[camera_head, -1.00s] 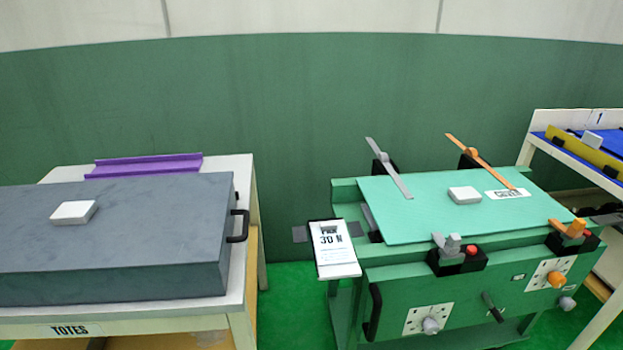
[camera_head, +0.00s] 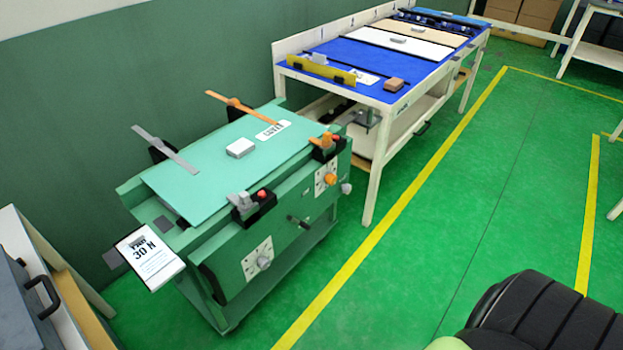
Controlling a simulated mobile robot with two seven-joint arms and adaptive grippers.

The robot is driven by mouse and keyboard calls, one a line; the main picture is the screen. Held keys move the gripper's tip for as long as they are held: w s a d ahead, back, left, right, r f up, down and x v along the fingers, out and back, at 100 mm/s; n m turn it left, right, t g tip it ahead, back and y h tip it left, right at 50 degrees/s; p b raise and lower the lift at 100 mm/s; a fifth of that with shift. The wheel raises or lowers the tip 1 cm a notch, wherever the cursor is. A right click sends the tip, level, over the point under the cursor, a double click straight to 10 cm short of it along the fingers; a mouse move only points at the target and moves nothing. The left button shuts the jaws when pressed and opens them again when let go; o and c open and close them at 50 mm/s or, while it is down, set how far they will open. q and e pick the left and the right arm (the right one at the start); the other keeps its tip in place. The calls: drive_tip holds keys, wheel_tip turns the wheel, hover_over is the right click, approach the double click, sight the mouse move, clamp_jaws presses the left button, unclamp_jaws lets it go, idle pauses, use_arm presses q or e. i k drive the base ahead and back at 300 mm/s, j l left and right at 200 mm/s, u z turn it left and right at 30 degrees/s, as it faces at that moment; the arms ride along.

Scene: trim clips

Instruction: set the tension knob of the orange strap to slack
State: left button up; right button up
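The green bench (camera_head: 215,185) stands left of centre in the head view. The orange strap (camera_head: 233,103) rises from the back edge of its light green top, with an orange clamp piece (camera_head: 326,141) at the front edge. An orange knob (camera_head: 330,179) sits on a white dial plate on the bench's front. A grey strap (camera_head: 168,150) and a grey knob (camera_head: 264,262) belong to the other side. The knob's pointer is too small to read. Neither gripper shows; only a dark arm part of mine is at bottom right.
A white sign (camera_head: 150,260) reading 30 N hangs at the bench's left end. A table with a blue top (camera_head: 330,52) stands behind right. A grey tote (camera_head: 22,310) on a table is at lower left. Green floor (camera_head: 400,250) in front of the bench is clear.

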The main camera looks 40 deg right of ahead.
sight(330, 179)
drive_tip(key=z, duration=0.95)
